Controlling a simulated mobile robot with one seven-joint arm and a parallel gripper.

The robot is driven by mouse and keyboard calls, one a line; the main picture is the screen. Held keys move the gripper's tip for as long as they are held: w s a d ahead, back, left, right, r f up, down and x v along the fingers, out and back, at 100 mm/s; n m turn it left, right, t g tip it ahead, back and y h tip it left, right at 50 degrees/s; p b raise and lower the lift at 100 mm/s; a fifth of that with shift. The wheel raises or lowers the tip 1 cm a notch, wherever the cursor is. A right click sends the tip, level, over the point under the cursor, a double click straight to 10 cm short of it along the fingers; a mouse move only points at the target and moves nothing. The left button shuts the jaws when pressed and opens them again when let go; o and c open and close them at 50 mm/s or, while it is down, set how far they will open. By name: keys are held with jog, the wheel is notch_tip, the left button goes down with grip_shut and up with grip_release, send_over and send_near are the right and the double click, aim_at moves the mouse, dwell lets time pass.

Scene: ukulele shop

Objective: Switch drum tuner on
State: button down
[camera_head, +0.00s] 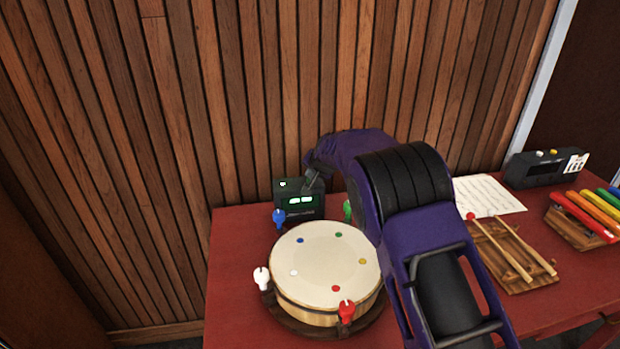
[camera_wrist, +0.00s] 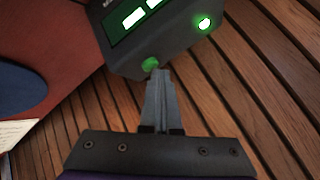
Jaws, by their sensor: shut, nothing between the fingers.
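The drum tuner (camera_head: 299,205) is a small black box at the back left of the red table, behind the drum. Its front display shows lit green-white blocks, and a light glows on its top left. In the wrist view, the tuner (camera_wrist: 165,32) shows part of the lit display, a green button (camera_wrist: 150,64) and a bright green-white light (camera_wrist: 205,23). My gripper (camera_wrist: 160,76) is shut and empty, its tips right at the green button; I cannot tell whether they touch it. In the head view, my gripper (camera_head: 311,180) is at the tuner's top right, partly hidden by my arm.
A drum (camera_head: 322,260) with coloured dots and pegs stands in front of the tuner. To the right are a paper sheet (camera_head: 487,194), a wooden block with mallets (camera_head: 508,255), a coloured xylophone (camera_head: 585,220) and another black device (camera_head: 541,170). A slatted wooden wall (camera_head: 250,90) rises behind.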

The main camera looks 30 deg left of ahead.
jog(key=shift+r, duration=0.3)
jog(key=shift+r+p, duration=1.35)
jog(key=shift+r, duration=0.4)
notch_tip(320, 180, up, 3)
jog(key=shift+f+p, duration=0.2)
jog(key=shift+p, duration=0.1)
jog(key=shift+s, duration=0.1)
